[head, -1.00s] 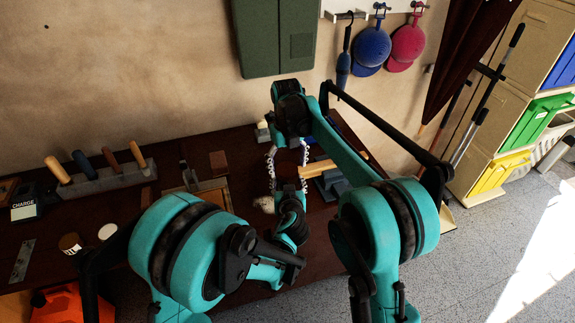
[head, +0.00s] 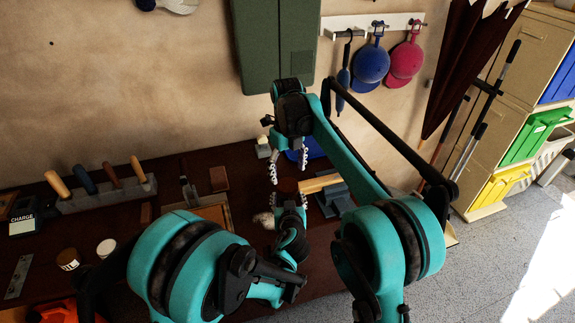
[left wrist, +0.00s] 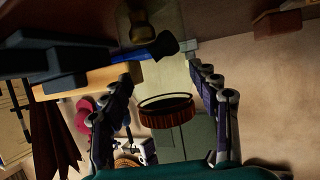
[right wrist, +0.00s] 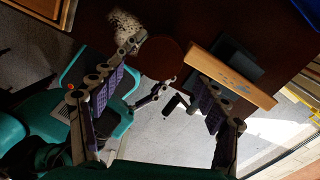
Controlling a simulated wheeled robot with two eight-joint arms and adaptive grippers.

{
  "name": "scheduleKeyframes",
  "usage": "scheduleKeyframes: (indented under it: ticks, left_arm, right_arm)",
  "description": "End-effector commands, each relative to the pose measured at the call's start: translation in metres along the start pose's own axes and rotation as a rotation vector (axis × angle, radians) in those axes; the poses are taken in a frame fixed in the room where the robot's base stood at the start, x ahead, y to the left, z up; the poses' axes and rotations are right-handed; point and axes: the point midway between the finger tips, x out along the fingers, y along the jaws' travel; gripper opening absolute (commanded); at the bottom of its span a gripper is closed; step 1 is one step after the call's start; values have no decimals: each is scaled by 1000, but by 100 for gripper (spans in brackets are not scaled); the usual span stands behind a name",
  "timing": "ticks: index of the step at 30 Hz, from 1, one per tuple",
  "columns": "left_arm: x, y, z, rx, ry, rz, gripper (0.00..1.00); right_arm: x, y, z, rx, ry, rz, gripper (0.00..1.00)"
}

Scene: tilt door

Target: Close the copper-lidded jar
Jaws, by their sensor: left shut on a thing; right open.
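The jar's copper lid (left wrist: 168,116) has a ribbed side in the left wrist view, beside a thin dark ring (left wrist: 165,100). I cannot tell whether it is fully seated. It shows as a brown disc in the head view (head: 288,186) and right wrist view (right wrist: 160,58). My left gripper (head: 290,203) is shut on the jar, whose pale, see-through body (left wrist: 160,75) lies between its fingers in the left wrist view. My right gripper (head: 288,174) is open above the lid, fingers pointing down, apart from it.
A wooden bar on a grey block (head: 325,183) stands close right of the grippers. A speckled lump (head: 264,220) lies just left. A brown-topped pot (head: 68,259) and a white-topped pot (head: 106,248) stand at the table's left, before a tool rack (head: 105,193).

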Motion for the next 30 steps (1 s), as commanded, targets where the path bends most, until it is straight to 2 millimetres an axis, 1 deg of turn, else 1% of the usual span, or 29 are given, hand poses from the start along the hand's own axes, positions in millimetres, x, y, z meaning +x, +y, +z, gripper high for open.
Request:
scheduleKeyframes:
  ticks: [5,30]
  left_arm:
    - [0,0,0,-1,-1,0,0]
    - [0,0,0,-1,-1,0,0]
  right_arm:
    - [-2,0,0,-384,0,1,74]
    - [-16,-1,2,-2501,-6,0,74]
